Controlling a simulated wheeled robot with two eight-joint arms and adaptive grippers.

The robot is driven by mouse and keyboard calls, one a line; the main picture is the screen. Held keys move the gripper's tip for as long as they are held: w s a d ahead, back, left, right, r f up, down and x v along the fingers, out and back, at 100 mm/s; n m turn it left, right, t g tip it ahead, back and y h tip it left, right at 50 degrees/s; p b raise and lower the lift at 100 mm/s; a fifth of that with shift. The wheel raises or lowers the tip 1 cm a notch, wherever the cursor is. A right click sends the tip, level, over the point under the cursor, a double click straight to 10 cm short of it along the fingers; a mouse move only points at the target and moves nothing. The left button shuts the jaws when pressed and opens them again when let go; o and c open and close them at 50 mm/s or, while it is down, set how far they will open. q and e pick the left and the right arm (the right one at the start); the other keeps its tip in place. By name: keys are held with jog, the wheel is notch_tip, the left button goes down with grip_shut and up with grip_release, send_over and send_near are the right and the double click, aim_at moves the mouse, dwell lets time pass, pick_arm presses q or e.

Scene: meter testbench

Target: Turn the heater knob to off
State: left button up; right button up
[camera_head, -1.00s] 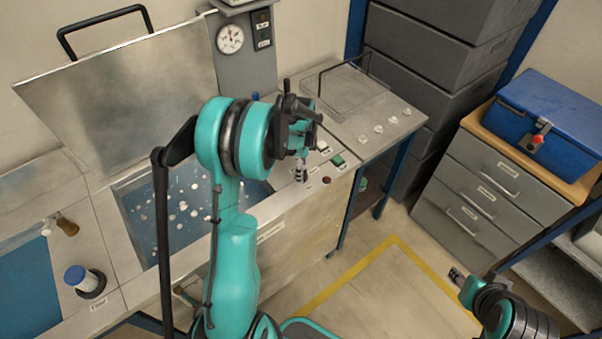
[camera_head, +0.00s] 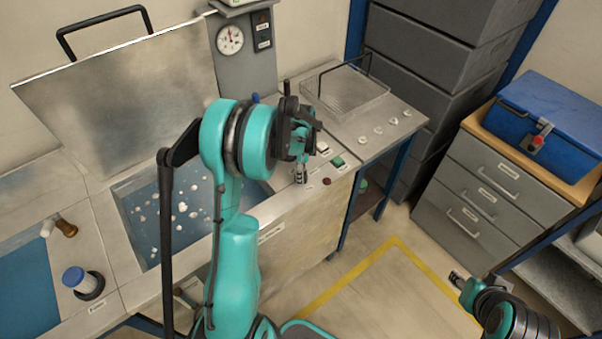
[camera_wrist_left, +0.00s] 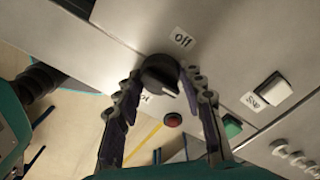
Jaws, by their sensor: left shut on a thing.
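The black heater knob (camera_wrist_left: 160,75) is on the metal bench panel in the left wrist view. A label reading "off" (camera_wrist_left: 181,38) is above and right of it. Another label (camera_wrist_left: 145,97), partly hidden, is below left. The knob's raised ridge seems to point to the lower right, away from "off". My left gripper (camera_wrist_left: 162,80) is shut on the knob, one finger on each side. In the head view my left gripper (camera_head: 301,172) reaches down to the panel's front edge, and the knob is hidden there. My right gripper (camera_head: 457,277) is far off at lower right, too small to read.
A red button (camera_wrist_left: 173,120), a green switch (camera_wrist_left: 232,126) and a white switch (camera_wrist_left: 272,92) are close to the knob. The water tank (camera_head: 180,210) with its raised lid (camera_head: 125,95) is left. A wire basket (camera_head: 345,92) stands behind. The floor (camera_head: 380,290) is clear.

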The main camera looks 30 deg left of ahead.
pick_arm(q)
jog(key=n+b, duration=0.1)
jog(key=n, duration=0.7)
jog(key=shift+b, duration=0.4)
jog(key=n, duration=0.5)
jog(key=shift+b, duration=0.3)
jog(key=shift+n, duration=2.3)
jog(key=o, duration=1.2)
jog(key=shift+c, duration=0.2)
